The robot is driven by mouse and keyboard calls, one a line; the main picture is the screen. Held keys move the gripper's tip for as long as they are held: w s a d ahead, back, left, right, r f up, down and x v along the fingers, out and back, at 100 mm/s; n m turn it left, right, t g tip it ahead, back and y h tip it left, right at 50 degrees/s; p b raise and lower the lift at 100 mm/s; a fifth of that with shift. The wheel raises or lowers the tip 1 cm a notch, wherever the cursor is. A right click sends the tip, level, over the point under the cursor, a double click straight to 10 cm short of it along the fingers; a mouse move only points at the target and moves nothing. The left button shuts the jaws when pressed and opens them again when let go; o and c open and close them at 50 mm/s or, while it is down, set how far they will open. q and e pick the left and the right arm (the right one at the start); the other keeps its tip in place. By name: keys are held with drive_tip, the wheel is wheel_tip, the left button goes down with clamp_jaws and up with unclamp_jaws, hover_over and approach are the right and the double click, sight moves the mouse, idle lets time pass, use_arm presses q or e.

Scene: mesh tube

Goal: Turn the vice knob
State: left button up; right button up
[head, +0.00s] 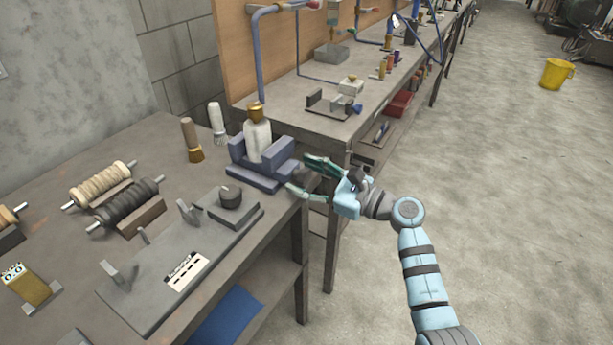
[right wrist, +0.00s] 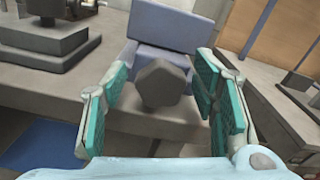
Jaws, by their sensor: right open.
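In the right wrist view the gripper (right wrist: 162,100) shows gaps between the knob and both fingers. The blue vice body (right wrist: 170,45) rises behind the knob. My left gripper is not in view.
A grey plate fixture (head: 190,250) lies on the near workbench (head: 85,168), left of the vice. A second bench (head: 300,118) stands close behind my right gripper. Open floor (head: 490,200) lies to the right.

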drive_tip(key=shift+c, duration=0.6)
drive_tip(key=c, duration=1.1)
drive_tip(key=shift+o, duration=0.2)
drive_tip(key=m+p, duration=0.2)
drive_tip(key=m, duration=0.1)
drive_tip(key=shift+w+r, duration=0.1)
drive_tip(key=shift+d+m+p, duration=0.1)
drive_tip(key=shift+m+p, duration=1.1)
drive_tip(key=shift+m, duration=0.8)
drive_tip(key=o, duration=1.2)
